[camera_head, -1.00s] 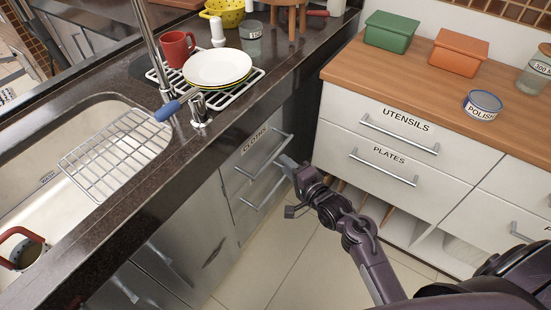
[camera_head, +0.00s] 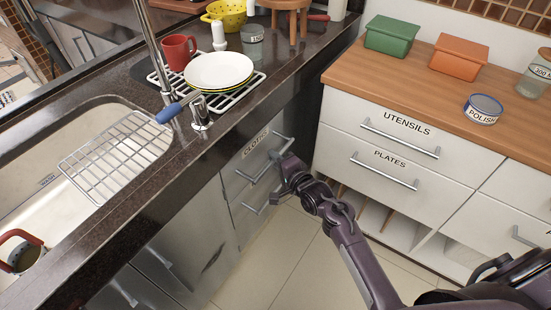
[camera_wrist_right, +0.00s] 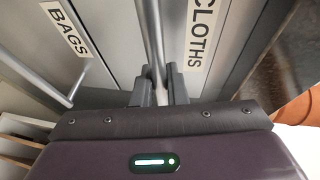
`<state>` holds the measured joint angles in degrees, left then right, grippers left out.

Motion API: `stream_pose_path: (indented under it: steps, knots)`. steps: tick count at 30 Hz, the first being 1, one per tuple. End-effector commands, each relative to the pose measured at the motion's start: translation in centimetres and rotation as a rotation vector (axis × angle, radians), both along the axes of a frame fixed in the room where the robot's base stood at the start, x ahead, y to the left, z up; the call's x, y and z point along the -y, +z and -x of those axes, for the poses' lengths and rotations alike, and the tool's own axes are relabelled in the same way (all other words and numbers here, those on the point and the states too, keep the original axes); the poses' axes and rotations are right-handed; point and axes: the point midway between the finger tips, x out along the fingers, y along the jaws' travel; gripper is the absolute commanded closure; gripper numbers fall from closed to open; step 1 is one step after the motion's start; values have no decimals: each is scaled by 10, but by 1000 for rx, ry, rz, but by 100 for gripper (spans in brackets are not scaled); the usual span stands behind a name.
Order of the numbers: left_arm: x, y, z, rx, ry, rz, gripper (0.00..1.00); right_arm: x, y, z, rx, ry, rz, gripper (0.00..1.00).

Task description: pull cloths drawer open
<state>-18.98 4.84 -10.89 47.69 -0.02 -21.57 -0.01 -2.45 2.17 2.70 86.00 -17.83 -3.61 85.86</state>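The cloths drawer (camera_head: 238,169) is the upper drawer under the dark counter in the head view and looks shut. Its long metal handle (camera_head: 285,143) runs across the front. The CLOTHS label (camera_wrist_right: 199,45) shows in the right wrist view. My right gripper (camera_head: 275,158) is at this handle. In the right wrist view, the handle bar (camera_wrist_right: 151,32) runs between its two fingers (camera_wrist_right: 159,80), which sit close on both sides of it. The gripper looks shut on the bar. The drawer's inside is hidden. My left gripper is not in view.
The bags drawer (camera_wrist_right: 35,50) has its own handle just below. The white cabinet with the utensils (camera_head: 350,140) and plates (camera_head: 340,172) drawers stands close on the right. Tiled floor (camera_head: 270,265) is free in front. A dish rack with plates (camera_head: 219,70) stands on the counter above.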

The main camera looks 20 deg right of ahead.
Motion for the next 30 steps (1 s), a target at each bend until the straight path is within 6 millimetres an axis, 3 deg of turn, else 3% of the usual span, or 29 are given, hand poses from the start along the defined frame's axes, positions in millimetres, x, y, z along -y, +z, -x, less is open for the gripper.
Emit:
stream_pose_path:
  steps: [14,17,22,30]
  knots:
    - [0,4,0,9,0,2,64,4,1,5,-2,-1,1,100]
    - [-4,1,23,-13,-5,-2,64,10,2,12,-5,-2,2,100]
    - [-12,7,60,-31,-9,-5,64,29,4,37,-7,-3,2,100]
    - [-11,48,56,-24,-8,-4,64,73,5,95,-9,-2,3,100]
